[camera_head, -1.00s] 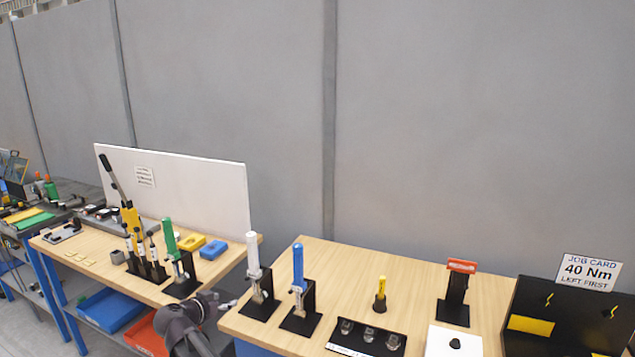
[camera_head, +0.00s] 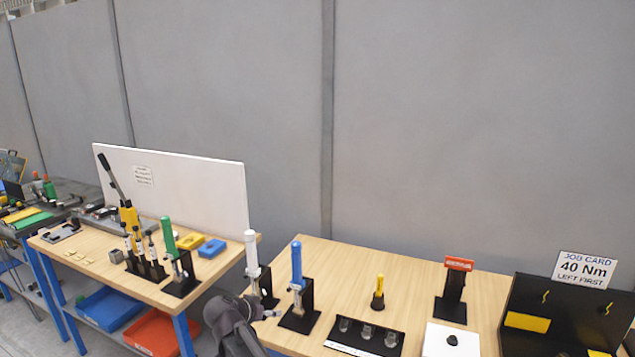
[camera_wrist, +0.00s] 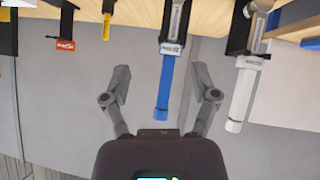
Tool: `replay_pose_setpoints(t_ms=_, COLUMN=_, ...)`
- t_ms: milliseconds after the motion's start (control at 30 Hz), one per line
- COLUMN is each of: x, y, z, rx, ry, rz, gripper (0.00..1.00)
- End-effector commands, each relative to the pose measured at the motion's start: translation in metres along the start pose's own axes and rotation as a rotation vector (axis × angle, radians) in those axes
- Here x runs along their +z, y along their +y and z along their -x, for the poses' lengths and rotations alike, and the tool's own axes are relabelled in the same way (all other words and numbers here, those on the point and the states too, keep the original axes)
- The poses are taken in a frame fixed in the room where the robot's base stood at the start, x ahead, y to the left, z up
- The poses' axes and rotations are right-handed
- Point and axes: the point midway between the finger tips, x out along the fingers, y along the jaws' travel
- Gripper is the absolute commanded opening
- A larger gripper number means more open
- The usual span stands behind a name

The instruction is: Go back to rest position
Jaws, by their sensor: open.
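My gripper (camera_head: 268,314) is low in the head view, in front of the gap between the two wooden tables. In the wrist view my gripper (camera_wrist: 160,78) has its two fingers spread wide with nothing held. A blue-handled tool (camera_head: 297,265) stands upright in a black holder. In the wrist view, which looks upside down, the blue-handled tool (camera_wrist: 164,90) appears between the fingers, beyond them. A white-handled tool (camera_head: 252,255) stands in its own holder to the left, partly hidden by my arm in the head view.
The right table (camera_head: 420,277) also carries a yellow-handled tool (camera_head: 379,286), a red-topped stand (camera_head: 457,280) and a black board (camera_head: 565,310) with a job card (camera_head: 585,270). The left table (camera_head: 100,262) holds a green-handled tool (camera_head: 168,240) and a white panel (camera_head: 200,190).

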Motion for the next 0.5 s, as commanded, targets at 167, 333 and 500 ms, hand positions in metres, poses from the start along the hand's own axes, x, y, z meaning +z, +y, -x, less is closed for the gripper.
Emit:
replay_pose_setpoints(t_ms=167, x=0.013, y=0.062, z=-0.032, rx=0.041, ry=-0.142, rz=0.059, gripper=0.77)
replay_pose_setpoints(t_ms=333, x=0.028, y=0.113, z=-0.055, rx=0.049, ry=-0.279, rz=0.117, gripper=0.77)
replay_pose_setpoints(t_ms=500, x=0.045, y=0.162, z=-0.07, rx=0.03, ry=-0.412, rz=0.168, gripper=0.77)
